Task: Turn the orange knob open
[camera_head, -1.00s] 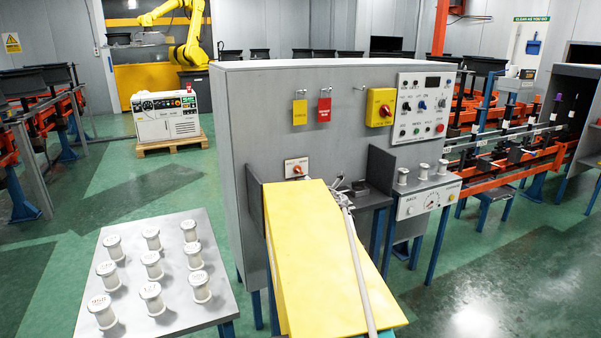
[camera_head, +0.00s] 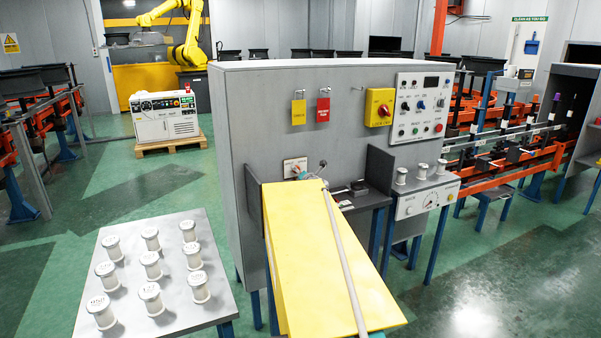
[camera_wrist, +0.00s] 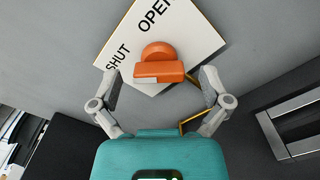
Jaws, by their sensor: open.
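The orange knob (camera_wrist: 158,66) is mounted on a white plate (camera_wrist: 180,38) marked SHUT and OPEN in the wrist view. The plate looks tilted there. The knob's flat bar lies roughly level in that picture, between the tips of my gripper (camera_wrist: 160,82). My fingers are open on either side, with gaps to the knob. In the head view, the plate (camera_head: 294,166) is low on the grey cabinet front, and my gripper (camera_head: 313,175) is close by it on the right. The knob itself is mostly hidden there.
The grey cabinet (camera_head: 250,120) carries a yellow tag, a red tag and a control panel (camera_head: 421,105). White spools stand on a table (camera_head: 190,318) at left. A dark slotted fixture (camera_wrist: 295,125) is at right.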

